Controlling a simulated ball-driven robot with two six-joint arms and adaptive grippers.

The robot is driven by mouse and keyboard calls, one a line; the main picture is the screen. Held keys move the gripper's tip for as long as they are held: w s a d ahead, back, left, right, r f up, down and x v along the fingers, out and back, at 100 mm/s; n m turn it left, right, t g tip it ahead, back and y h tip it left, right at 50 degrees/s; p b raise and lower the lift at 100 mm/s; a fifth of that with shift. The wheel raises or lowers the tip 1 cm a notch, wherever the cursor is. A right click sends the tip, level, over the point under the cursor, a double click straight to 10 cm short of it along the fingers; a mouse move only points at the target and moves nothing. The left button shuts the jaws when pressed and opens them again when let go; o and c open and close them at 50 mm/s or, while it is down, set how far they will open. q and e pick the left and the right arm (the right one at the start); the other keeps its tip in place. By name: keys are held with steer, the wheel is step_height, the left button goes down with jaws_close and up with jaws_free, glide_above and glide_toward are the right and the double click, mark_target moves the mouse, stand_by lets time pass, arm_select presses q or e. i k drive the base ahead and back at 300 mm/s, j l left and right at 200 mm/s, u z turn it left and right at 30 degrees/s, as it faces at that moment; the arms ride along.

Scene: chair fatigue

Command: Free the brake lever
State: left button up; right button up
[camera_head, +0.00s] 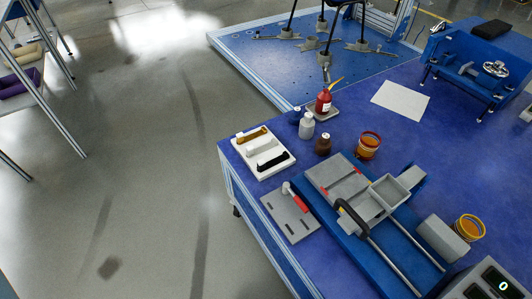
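Neither of my grippers is in view. I cannot tell for sure which part is the brake lever. A short red handle (300,204) lies on a slotted grey plate (288,222) at the table's left edge, by a small pale knob (286,188). A black curved handle (352,218) rises beside it on the blue fixture (388,258), which carries grey blocks, a red strip and two metal rods. A second blue machine (478,66) with a silver handwheel (495,69) stands at the far right.
The blue table (340,125) holds a white tray (263,150) of tools, a red bottle (323,102), small bottles, an orange-brown cup (368,146), a white sheet (400,101), a yellow roll (469,228) and a digital display box (490,285). Open floor (140,180) lies left.

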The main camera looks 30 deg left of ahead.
mark_target(287, 188)
steer(key=u, duration=0.65)
steer(key=j+u, duration=0.15)
steer(key=u, duration=0.3)
steer(key=k+j+u, duration=0.1)
steer(key=u, duration=0.35)
steer(key=j+u, duration=0.25)
steer(key=u, duration=0.2)
